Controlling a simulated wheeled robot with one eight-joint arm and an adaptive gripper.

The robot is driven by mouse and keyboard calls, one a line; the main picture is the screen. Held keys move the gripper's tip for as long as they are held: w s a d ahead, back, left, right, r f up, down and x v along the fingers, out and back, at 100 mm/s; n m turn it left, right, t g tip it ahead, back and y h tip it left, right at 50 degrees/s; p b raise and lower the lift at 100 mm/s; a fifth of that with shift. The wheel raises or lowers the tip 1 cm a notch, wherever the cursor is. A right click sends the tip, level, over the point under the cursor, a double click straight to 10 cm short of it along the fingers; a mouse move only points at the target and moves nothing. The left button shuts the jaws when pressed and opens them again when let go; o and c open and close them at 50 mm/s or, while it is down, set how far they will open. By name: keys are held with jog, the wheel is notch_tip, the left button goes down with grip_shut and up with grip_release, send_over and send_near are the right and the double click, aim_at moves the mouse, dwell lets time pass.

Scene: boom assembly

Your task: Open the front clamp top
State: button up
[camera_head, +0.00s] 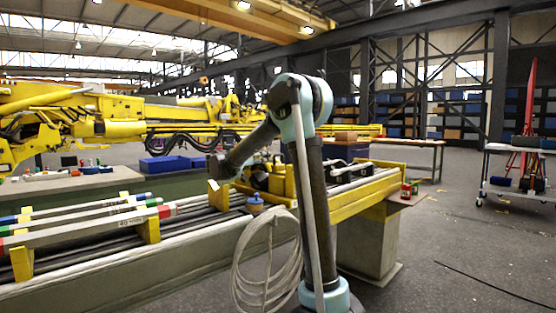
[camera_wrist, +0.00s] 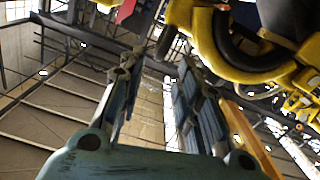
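A yellow and black clamp assembly (camera_head: 272,178) sits on the long bench behind my arm, partly hidden by it. In the wrist view a curved yellow part with a dark inner face, which looks like a clamp (camera_wrist: 205,45), fills the upper right, just beyond my fingertips. I cannot tell whether its top is open or shut, nor which part is the front clamp top. My gripper (camera_wrist: 158,72) is open, with nothing between its fingers and apart from the yellow part. In the head view its dark end (camera_head: 214,168) is left of the clamp assembly, above the bench.
Long grey bars with coloured ends (camera_head: 90,231) lie on yellow supports on the bench's left. A coiled pale hose (camera_head: 268,270) hangs beside my arm. A blue-topped jar (camera_head: 254,201) stands near the clamp. A wheeled cart (camera_head: 520,165) stands right; the floor between is mostly clear.

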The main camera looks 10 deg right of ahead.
aim_at(275, 156)
jog(key=x, duration=1)
grip_shut()
